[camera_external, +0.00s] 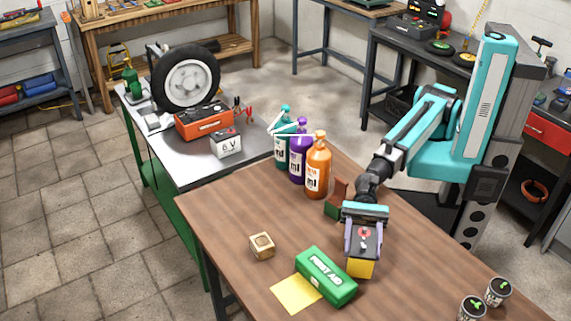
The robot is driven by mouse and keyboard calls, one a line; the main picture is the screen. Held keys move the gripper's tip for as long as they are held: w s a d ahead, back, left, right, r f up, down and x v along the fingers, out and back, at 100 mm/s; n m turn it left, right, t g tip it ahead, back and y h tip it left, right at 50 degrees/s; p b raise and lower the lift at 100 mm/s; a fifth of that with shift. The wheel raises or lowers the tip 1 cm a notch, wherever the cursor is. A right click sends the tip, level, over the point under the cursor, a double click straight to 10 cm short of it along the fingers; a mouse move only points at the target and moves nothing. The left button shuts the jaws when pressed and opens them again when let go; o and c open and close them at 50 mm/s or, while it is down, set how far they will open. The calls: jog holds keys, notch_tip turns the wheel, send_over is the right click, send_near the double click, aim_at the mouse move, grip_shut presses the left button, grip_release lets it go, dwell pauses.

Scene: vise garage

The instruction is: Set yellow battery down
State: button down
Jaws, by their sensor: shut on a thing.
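A yellow battery (361,268) with a dark top and a red mark is between the jaws of my gripper (363,238). My gripper points down and is shut on the battery's sides. The battery is over the brown wooden table (230,210), right beside the green first aid box (326,276). I cannot tell whether its underside touches the table. A flat yellow square (295,294) lies on the table, partly covered by the green box.
A small wooden cube (262,245) sits left of the green box. Orange (318,168), purple (298,155) and teal (281,145) bottles stand at the back edge. Two dark cans (472,308) stand at the front right.

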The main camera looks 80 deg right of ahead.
aim_at(365, 228)
jog(key=shift+f, duration=1.35)
jog(key=shift+f+b, duration=0.1)
jog(key=shift+b, duration=0.3)
jog(key=c, duration=0.8)
grip_release()
jog(key=shift+d, duration=1.25)
jog(key=shift+d+r+p, duration=0.15)
jog(key=shift+r+p, duration=0.3)
jog(key=shift+r, duration=1.35)
jog(key=shift+d+r+p, duration=0.15)
jog(key=shift+r+p, duration=0.25)
jog(key=shift+r, duration=1.4)
jog(key=shift+o, duration=0.5)
